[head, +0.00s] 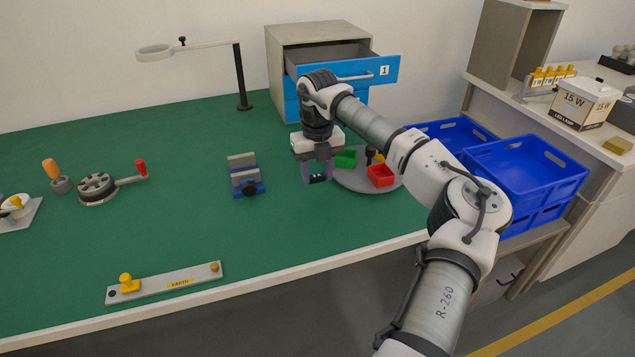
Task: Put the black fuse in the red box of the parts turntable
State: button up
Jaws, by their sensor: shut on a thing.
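The parts turntable (353,182) is a grey disc on the green bench, right of my gripper. The red box (380,176) sits at its front right, and a green box (346,159) at its back left. A yellow part (379,157) and a dark upright part show behind the red box. My gripper (316,180) points down just left of the turntable, shut on a small dark thing that looks like the black fuse (318,178). The fingers hide most of it. Its height above the bench is hard to tell.
A blue vise-like block (247,181) stands left of my gripper. A drawer cabinet (297,47) with its top blue drawer (365,72) open is behind. Blue crates (525,170) stand right of the bench.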

aim_at(317, 177)
jog(key=shift+f, duration=1.8)
jog(key=shift+f, duration=0.2)
jog(key=o, duration=0.9)
jog(key=shift+o, duration=0.2)
jog(key=shift+r, duration=0.1)
